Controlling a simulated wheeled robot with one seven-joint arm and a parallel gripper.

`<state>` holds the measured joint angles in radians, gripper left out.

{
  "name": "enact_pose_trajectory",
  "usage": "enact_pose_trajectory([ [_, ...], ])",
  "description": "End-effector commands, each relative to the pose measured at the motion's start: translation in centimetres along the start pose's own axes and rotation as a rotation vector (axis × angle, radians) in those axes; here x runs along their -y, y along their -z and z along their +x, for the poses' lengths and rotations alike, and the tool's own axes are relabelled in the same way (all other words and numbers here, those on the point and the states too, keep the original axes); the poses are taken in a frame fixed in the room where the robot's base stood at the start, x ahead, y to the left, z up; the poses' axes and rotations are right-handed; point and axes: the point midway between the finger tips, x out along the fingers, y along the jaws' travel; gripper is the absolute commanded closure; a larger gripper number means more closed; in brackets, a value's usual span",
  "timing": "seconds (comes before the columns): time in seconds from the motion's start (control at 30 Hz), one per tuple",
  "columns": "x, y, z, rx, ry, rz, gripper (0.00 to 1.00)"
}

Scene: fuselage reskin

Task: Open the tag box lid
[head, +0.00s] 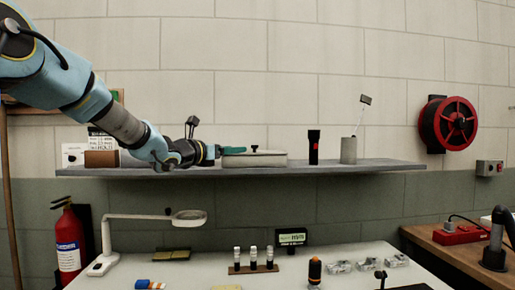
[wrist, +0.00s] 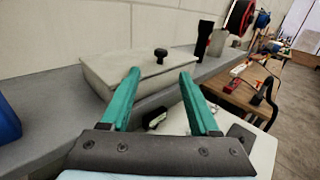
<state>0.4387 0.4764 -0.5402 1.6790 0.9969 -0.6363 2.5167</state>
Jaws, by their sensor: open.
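The tag box (head: 262,160) is a low grey box on the wall shelf, with its lid (wrist: 130,62) lying on it and looking closed. A black knob (wrist: 161,54) stands on the lid near its right end in the wrist view; the knob also shows in the head view (head: 254,149). My gripper (wrist: 158,85) has two green fingers spread apart, with nothing between them. In the head view my gripper (head: 232,150) is at the left end of the box. In the wrist view the box lies just beyond the fingertips, and I cannot tell whether they touch it.
Below are a white table (head: 190,275) with a magnifier lamp (head: 188,217) and small vials. A red hose reel (head: 447,124) hangs at right.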

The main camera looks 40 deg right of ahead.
Motion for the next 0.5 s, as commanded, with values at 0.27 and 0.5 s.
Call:
enact_pose_trajectory([
  [0.27,0.2,-0.5,3.0,0.004,0.007,0.007,0.38],
  [0.5,0.1,-0.5,7.3,0.003,0.005,0.006,0.38],
])
